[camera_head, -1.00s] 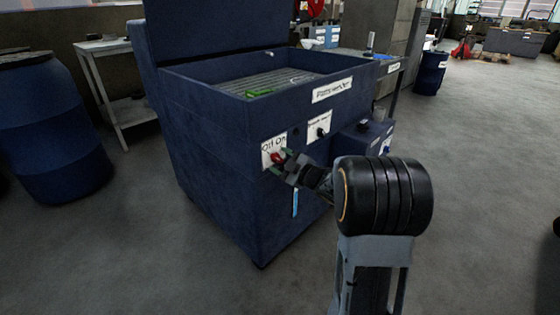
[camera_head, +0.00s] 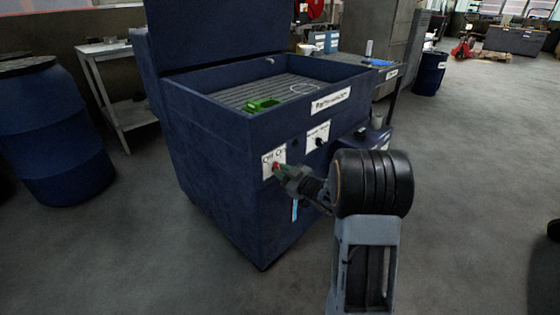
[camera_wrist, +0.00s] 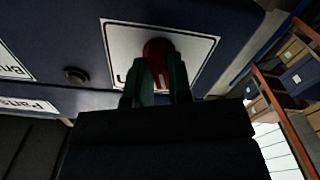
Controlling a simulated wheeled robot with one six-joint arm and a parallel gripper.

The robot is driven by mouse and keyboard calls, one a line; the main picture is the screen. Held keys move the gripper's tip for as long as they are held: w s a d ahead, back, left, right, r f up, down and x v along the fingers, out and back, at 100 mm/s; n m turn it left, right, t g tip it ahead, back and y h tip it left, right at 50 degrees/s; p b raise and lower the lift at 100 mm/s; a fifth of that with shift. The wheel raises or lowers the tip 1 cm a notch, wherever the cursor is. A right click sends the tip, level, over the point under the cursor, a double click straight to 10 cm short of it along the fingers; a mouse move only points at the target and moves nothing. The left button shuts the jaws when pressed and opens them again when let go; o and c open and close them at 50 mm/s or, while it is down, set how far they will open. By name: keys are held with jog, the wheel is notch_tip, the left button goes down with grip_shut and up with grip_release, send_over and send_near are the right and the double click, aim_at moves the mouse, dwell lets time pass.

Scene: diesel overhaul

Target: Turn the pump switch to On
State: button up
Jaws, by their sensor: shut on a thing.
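The pump switch is a red knob (camera_head: 277,167) on a white Off/On plate (camera_head: 268,172) on the front of the blue parts washer (camera_head: 225,190). In the wrist view the red knob (camera_wrist: 158,58) sits between the two fingers, on its white plate (camera_wrist: 198,48). My gripper (camera_head: 281,171) is at the knob and shut on it. The fingers (camera_wrist: 157,82) hide part of the knob and the plate's lettering, so I cannot tell which way the knob points.
A second labelled plate with a dark knob (camera_head: 319,141) is to the right. A green item (camera_head: 262,104) lies in the washer's open basin. A blue barrel (camera_head: 50,140) stands at left, beside a light side table (camera_head: 125,108). Open grey floor (camera_head: 470,190) lies at right.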

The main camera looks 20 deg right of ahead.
jog(key=m+p, duration=0.1)
jog(key=m, duration=0.1)
jog(key=m+p, duration=0.1)
jog(key=p, duration=0.1)
jog(key=shift+r+m, duration=0.4)
jog(key=m+p, duration=0.6)
jog(key=m, duration=0.1)
jog(key=shift+d+f, duration=0.15)
jog(key=shift+f, duration=0.1)
jog(key=shift+w+f+m+p, duration=0.1)
jog(key=shift+f+m+p, duration=0.1)
jog(key=shift+m, duration=0.35)
jog(key=shift+f+m+p, duration=0.1)
jog(key=shift+m+p, duration=0.1)
jog(key=shift+m, duration=0.35)
jog(key=o, duration=1.5)
jog(key=shift+r, duration=0.1)
jog(key=shift+p+v, duration=0.4)
jog(key=shift+v, duration=3.15)
